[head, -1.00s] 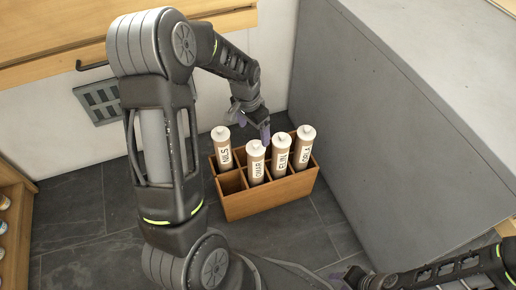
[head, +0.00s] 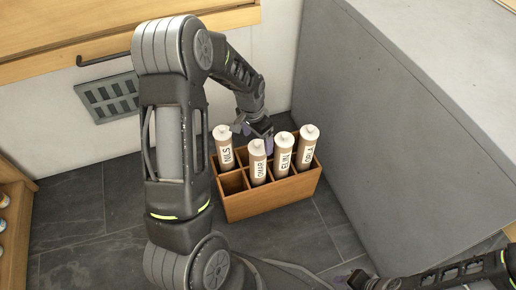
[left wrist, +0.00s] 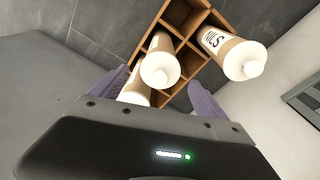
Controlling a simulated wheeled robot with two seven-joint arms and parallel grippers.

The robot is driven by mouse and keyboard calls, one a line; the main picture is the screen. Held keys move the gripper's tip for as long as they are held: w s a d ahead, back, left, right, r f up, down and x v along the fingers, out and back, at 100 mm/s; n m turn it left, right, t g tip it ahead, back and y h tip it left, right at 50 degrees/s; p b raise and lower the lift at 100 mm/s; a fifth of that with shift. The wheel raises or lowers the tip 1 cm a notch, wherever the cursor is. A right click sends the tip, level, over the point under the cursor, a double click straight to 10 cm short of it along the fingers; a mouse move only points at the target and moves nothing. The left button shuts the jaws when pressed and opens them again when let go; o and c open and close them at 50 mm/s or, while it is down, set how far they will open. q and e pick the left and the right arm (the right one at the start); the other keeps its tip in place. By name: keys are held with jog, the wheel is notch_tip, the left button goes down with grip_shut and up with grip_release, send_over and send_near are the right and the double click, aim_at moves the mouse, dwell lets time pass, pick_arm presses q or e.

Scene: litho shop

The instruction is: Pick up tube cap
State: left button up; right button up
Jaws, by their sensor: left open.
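Several pale tubes with white caps and name labels stand in the wooden crate (head: 270,205). They are the NILS tube (head: 227,158), the OMAR tube (head: 258,168), the ELIN tube (head: 282,160) and a fourth tube (head: 305,155) at the right. My left gripper (head: 262,132) is open beside and behind the OMAR and ELIN tops. In the left wrist view, a white cap (left wrist: 158,76) shows between its purple fingers; that tube's label is not readable. The NILS tube (left wrist: 228,48) is outside the fingers. My right gripper (head: 358,280) is at the bottom edge, its fingers unclear.
A grey block (head: 400,130) stands close to the crate's right. A wooden shelf (head: 12,215) is at the left edge and a wooden top (head: 100,25) runs along the back. The dark tiled floor (head: 90,240) is clear left of the crate.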

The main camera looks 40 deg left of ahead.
aim_at(258, 142)
pick_arm(q)
notch_tip(258, 142, down, 2)
jog(key=shift+w+f, duration=0.1)
jog(key=shift+c, duration=0.5)
jog(key=c, duration=1.3)
notch_tip(258, 142, up, 10)
jog(key=p, duration=0.2)
jog(key=shift+p, duration=0.3)
